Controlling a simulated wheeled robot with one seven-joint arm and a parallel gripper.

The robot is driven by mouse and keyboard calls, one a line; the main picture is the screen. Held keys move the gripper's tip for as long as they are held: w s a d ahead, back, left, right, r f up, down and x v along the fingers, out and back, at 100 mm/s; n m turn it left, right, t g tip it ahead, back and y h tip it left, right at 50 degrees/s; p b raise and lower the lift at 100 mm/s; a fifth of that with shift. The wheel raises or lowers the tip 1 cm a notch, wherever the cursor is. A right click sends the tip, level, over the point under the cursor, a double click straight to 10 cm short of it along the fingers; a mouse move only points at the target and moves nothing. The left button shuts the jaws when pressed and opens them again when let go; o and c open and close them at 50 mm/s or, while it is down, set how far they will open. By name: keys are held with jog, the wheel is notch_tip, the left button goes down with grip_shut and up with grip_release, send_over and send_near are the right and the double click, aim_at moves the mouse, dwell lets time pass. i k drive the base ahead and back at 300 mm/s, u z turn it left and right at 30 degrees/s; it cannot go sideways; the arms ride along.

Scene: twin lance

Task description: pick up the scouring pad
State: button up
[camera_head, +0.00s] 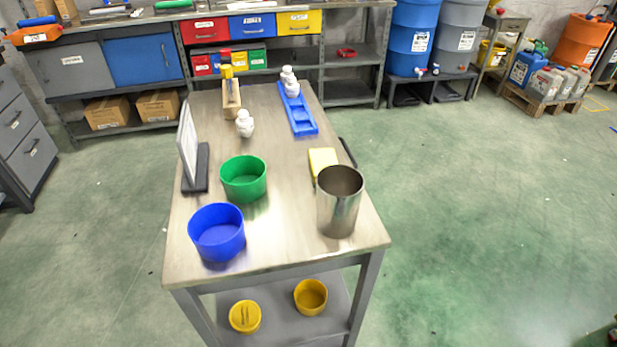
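What looks like the scouring pad is a yellow, flat, block-like piece (322,160) on the right side of the metal table (284,225). It lies just behind a steel cylinder (340,202), which hides its near lower edge. A dark thin object (347,152) sits close to its right, at the table's edge; I cannot tell what it is. My gripper is not in view.
A green bowl (243,179) and a blue bowl (217,232) stand on the left of the table, by a dark-based upright panel (187,150). A blue tray (298,112) with a white object and a wooden block (231,100) are at the back. Floor to the right is clear.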

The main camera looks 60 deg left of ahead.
aim_at(321, 158)
jog(key=u, duration=1.25)
jog(key=i, duration=0.35)
jog(key=u, duration=4.25)
jog(key=k, duration=0.45)
jog(key=z, duration=0.95)
jog(key=i, duration=0.5)
